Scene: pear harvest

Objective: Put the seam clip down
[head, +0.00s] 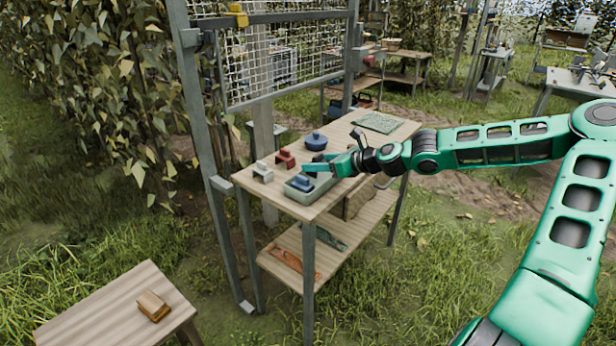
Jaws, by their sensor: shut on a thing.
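My gripper (311,166) reaches in from the right over the slatted wooden table. It is shut on a small blue clip (302,183), which I take to be the seam clip. The clip is at the fingertips, low inside or just above a shallow grey-green tray (293,194) near the table's front edge. I cannot tell whether it touches the tray floor. The fingers hide its upper part.
A pale grey clip (262,172) and a red clip (285,158) stand left of the tray. A blue lidded pot (315,142) is behind it. A green mat (377,122) lies at the far end. A metal frame with netting (275,67) borders the table's left side.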

